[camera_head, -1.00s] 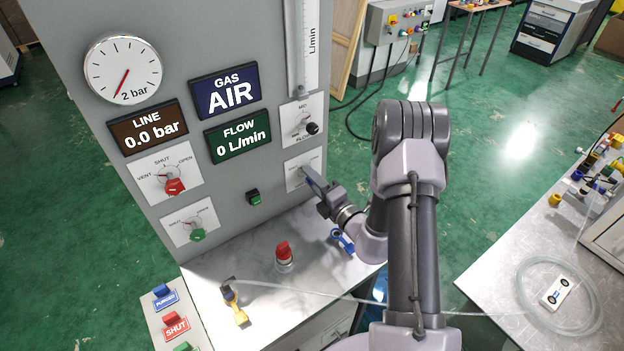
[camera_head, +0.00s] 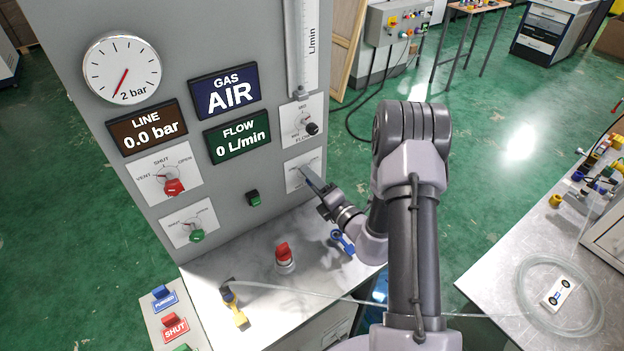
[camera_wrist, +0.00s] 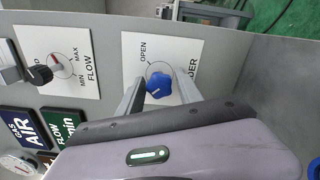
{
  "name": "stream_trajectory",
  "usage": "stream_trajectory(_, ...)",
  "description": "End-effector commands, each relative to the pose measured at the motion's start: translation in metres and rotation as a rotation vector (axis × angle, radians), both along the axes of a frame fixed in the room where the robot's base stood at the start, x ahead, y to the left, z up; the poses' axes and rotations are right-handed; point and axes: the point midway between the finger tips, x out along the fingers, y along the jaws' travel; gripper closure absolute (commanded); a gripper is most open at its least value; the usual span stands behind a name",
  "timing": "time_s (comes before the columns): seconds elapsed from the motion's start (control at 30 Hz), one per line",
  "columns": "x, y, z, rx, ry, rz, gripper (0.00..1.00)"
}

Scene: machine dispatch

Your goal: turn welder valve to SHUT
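The welder valve is a blue lobed knob (camera_wrist: 159,86) on a white plate (camera_wrist: 132,48) in the wrist view. The word OPEN and the letters DER show on the plate; its other markings are covered. My gripper (camera_wrist: 160,78) is open, with one finger on each side of the knob and narrow gaps visible between knob and fingers. I cannot tell exactly where the knob points.
A black FLOW knob (camera_head: 312,129) is just above the welder plate. A red VENT/SHUT/OPEN knob (camera_head: 174,187) and a green knob (camera_head: 197,236) are on the panel's left. A red-topped object (camera_head: 284,254) and a yellow-black connector with hose (camera_head: 234,304) are on the bench below.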

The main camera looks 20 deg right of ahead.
Motion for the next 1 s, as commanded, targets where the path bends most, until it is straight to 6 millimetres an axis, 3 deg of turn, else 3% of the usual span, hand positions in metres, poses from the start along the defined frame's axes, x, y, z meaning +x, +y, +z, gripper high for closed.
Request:
stream_trajectory(0.33, -0.001, -0.001, 0.0, 0.001, -0.001, -0.001, 0.48)
stream_trajectory(0.47, -0.014, -0.004, 0.0, 0.002, 0.001, -0.002, 0.48)
stream_trajectory(0.8, -0.109, -0.024, 0.0, 0.004, 0.002, -0.009, 0.48)
stream_trajectory(1.0, -0.154, -0.032, 0.001, 0.003, 0.001, -0.005, 0.48)
